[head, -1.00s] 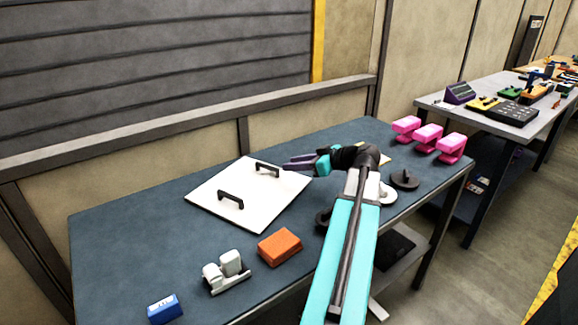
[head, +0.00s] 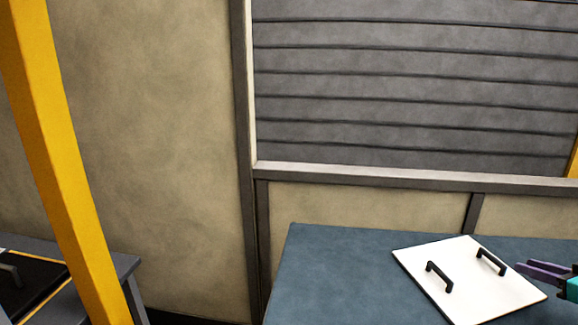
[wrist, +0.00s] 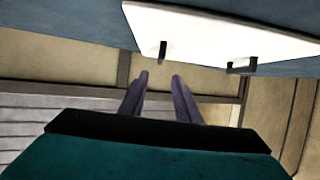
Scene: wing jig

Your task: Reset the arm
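My gripper (head: 532,269) shows at the right edge of the head view, beside the white panel's right handle, pointing left. The rest of my arm is out of the head view.
A white panel (head: 459,300) with two black handles lies on the blue table (head: 335,270). A yellow post (head: 60,170) and a dark bench (head: 118,266) stand at the left. The table's left part in view is clear.

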